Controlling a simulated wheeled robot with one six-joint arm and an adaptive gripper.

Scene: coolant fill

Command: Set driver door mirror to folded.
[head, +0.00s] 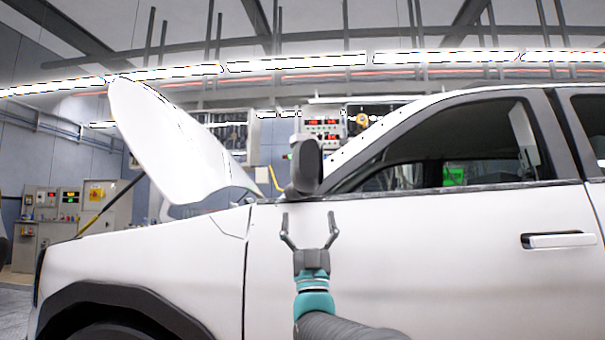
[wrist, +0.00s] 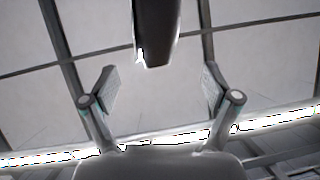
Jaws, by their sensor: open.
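The door mirror (head: 306,166) is a dark housing at the front corner of the driver door window in the head view. It stands out from the white door (head: 420,230). My gripper (head: 309,218) is open and empty, pointing up just below the mirror, in front of the door. In the wrist view the mirror's dark end (wrist: 157,35) is at the top, beyond and between the two fingertips of my gripper (wrist: 160,82). The fingers look apart from the mirror. The mirror's base is mostly hidden.
The white hood (head: 170,145) is raised at the left. The door handle (head: 558,240) is at the right. Equipment cabinets (head: 85,205) stand far behind at the left. Ceiling beams and lights are overhead.

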